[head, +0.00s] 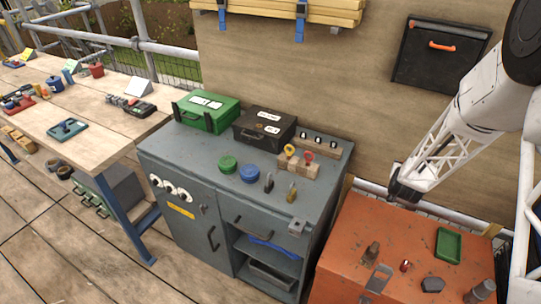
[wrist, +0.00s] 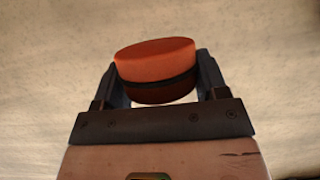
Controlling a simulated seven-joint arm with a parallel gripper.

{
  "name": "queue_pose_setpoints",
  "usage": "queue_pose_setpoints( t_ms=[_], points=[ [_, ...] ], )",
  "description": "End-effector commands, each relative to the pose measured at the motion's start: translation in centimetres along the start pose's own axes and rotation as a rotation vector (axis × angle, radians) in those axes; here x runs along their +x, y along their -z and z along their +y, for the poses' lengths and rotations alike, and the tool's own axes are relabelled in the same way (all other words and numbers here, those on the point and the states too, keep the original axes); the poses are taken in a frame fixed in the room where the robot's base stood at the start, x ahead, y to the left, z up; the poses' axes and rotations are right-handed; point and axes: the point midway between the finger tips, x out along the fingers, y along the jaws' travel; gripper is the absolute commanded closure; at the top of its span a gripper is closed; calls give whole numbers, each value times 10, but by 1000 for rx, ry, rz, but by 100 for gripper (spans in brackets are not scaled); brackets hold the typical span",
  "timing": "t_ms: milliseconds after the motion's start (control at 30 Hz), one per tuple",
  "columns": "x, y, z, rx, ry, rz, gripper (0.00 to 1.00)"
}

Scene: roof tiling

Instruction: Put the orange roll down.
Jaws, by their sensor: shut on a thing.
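The orange roll (wrist: 155,62), a short cylinder with a dark band around its side, is between the two fingers of my gripper (wrist: 160,75) in the wrist view. The gripper is shut on it, one finger at each side, and the roll looks slightly tilted. The roll cannot be made out in the head view. Whether it touches any surface cannot be told.
The orange chest top holds a green tray (head: 449,245), a small red item (head: 406,266) and dark metal pieces. Left of it, a grey cabinet (head: 190,150) carries green and black cases, two round lids and padlocks. A wooden bench (head: 75,90) with tools stands far left.

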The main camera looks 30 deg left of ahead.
Motion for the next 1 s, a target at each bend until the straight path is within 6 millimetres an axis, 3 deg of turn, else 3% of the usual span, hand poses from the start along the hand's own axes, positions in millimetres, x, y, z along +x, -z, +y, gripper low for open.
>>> queue_pose_setpoints(
  t_ms=[100,467,1000],
  points=[
    [-11,20,-31,-2,8,2,59],
    [-50,74,-114,-7,21,2,59],
    [-134,143,-230,-12,37,1,59]
  ],
)
